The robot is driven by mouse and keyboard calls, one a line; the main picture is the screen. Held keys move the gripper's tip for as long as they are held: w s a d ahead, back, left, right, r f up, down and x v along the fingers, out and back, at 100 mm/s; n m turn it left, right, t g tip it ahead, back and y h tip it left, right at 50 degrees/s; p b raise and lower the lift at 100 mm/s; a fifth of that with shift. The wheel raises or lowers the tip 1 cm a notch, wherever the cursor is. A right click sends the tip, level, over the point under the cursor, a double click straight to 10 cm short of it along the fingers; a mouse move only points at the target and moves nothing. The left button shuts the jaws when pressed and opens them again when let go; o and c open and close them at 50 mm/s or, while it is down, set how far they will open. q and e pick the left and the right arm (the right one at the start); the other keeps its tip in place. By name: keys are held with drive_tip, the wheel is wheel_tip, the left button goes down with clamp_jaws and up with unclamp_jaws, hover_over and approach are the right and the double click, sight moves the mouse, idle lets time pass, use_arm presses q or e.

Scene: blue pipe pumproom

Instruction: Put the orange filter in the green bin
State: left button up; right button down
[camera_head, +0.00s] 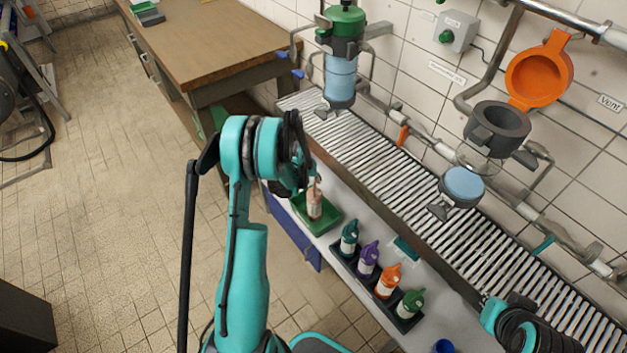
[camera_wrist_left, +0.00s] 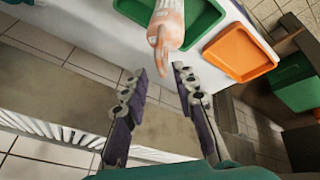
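A pale orange bottle-shaped piece with a white label, which I take for the orange filter (camera_head: 315,204), stands at the green tray (camera_head: 328,222), which I take for the green bin. In the left wrist view the orange filter (camera_wrist_left: 170,22) overlaps the edge of the green tray (camera_wrist_left: 208,18), its narrow tip towards me. My left gripper (camera_wrist_left: 160,70) is open, with a finger to each side of that tip and visible gaps. In the head view its fingers are mostly hidden behind my arm. My right gripper (camera_head: 487,298) is small at the lower right; its opening is unclear.
A black rack (camera_head: 343,260) holds teal, purple, orange and green bottles on the white counter beside a slatted conveyor (camera_head: 400,190). An orange tray (camera_wrist_left: 238,50) and a dark green container (camera_wrist_left: 303,92) show in the left wrist view. Pipes and housings line the wall.

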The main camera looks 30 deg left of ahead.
use_arm(q)
drive_tip(key=s+d+r+m+p, duration=0.1)
drive_tip(key=s+d+r, duration=0.3)
drive_tip(key=r, duration=0.4)
drive_tip(key=s+d+r+p, duration=0.1)
drive_tip(key=s+d+r, duration=0.25)
drive_tip(key=r, duration=0.45)
drive_tip(key=s+d+r+m+p, duration=0.1)
drive_tip(key=s+d+r, duration=0.25)
drive_tip(key=r, duration=0.45)
drive_tip(key=s+d+r+m+t, duration=0.1)
drive_tip(key=s+d+r, duration=0.1)
drive_tip(key=s+d, duration=0.3)
drive_tip(key=s+d+r+m+t, duration=0.1)
drive_tip(key=s+d, duration=0.4)
drive_tip(key=s, duration=0.6)
wheel_tip(320, 180, up, 2)
drive_tip(key=shift+d+r+m, duration=0.15)
drive_tip(key=shift+d+m, duration=0.2)
drive_tip(key=shift+m, duration=0.15)
